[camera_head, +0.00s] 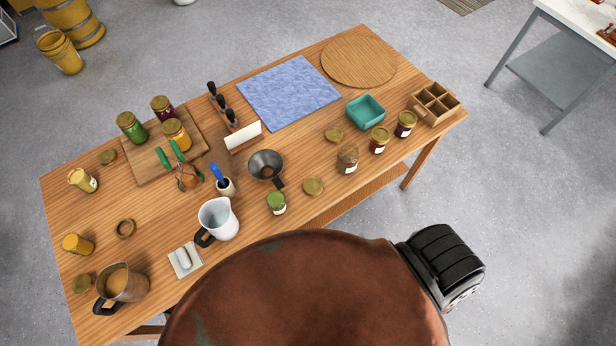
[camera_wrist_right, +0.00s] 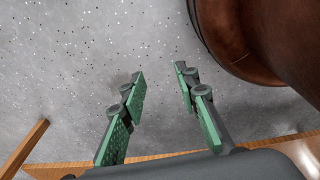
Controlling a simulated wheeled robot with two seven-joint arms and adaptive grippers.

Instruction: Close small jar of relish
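A small jar with green contents and a pale label (camera_head: 277,203) stands upright near the table's front edge in the head view; it looks like the relish, with its top apparently uncovered. A gold lid (camera_head: 313,186) lies flat on the table to its right, apart from it. My right gripper (camera_wrist_right: 160,74) is open and empty in the wrist view, over grey floor, with the table edge behind its fingers. It does not show in the head view. My left gripper is not in view.
A brownish jar (camera_head: 347,160), two red jars (camera_head: 379,141) (camera_head: 405,125) and another lid (camera_head: 334,135) are to the right. A larger green jar (camera_head: 131,127) stands left.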

